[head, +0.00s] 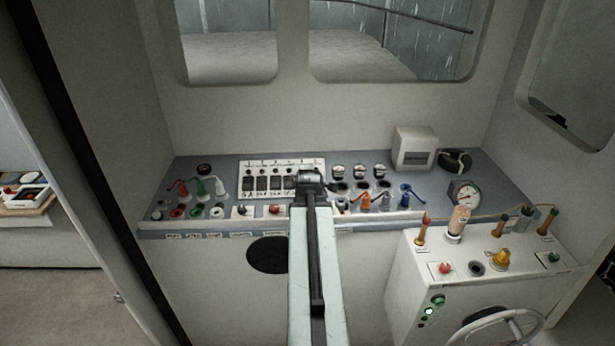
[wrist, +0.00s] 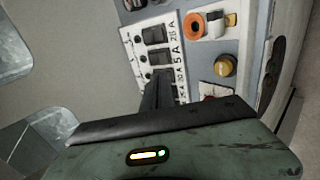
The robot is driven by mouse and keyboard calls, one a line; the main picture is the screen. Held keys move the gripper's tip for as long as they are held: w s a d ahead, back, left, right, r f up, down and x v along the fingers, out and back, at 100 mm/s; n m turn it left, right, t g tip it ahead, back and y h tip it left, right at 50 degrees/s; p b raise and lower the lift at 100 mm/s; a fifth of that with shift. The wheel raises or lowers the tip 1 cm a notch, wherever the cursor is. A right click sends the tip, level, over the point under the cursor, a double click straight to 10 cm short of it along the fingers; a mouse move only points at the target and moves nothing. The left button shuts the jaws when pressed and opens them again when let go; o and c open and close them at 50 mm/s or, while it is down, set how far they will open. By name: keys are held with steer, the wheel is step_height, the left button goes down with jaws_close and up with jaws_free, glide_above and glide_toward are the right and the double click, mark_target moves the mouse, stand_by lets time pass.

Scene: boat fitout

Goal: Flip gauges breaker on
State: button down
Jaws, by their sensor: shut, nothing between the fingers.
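A white breaker panel (head: 262,194) with a row of dark rocker switches sits on the blue-grey console. In the wrist view the panel (wrist: 140,58) runs at a slant, with dark breakers (wrist: 155,34) beside amp markings. My gripper (head: 311,178) is over the right end of the panel and hides the breakers there. In the wrist view my gripper (wrist: 158,92) is shut and empty, its dark fingers close to the breaker row. I cannot tell whether it touches a switch. The breaker names are too small to read, so I cannot pick out the gauges breaker or its position.
Colored plugs and caps (head: 197,190) stand left of the panel. Round sockets (head: 361,172) and orange and blue plugs (head: 387,200) lie right of it. A white box (head: 414,148), a dial gauge (head: 464,194) and a white cabinet with levers (head: 470,265) stand further right. A window is behind.

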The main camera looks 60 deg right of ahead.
steer(key=shift+s+a+r, duration=0.2)
steer(key=shift+s, duration=0.05)
